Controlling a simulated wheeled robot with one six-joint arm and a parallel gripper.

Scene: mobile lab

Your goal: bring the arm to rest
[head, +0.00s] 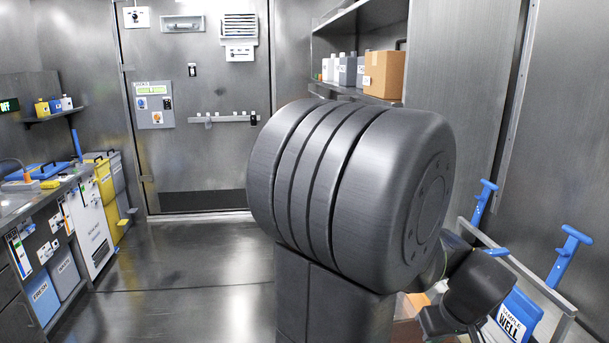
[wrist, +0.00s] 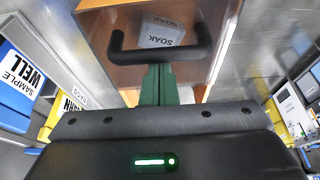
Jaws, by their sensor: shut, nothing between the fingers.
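My gripper (wrist: 157,72) shows in the wrist view as two dark green fingers pressed together, with nothing between them. The fingers point at a black U-shaped handle (wrist: 160,54). I cannot tell whether the tips touch the handle. Beyond it is an orange-brown box (wrist: 110,38) with a SOAK label (wrist: 162,33). In the head view my large grey arm joint fills the middle, and darker parts of my arm show at the lower right. The gripper's fingers cannot be made out there.
A blue SAMPLE WELL container (head: 520,318) stands at the lower right, beside a rail with blue clamps (head: 570,252). It also shows in the wrist view (wrist: 15,85). The floor (head: 180,265) before the door is clear.

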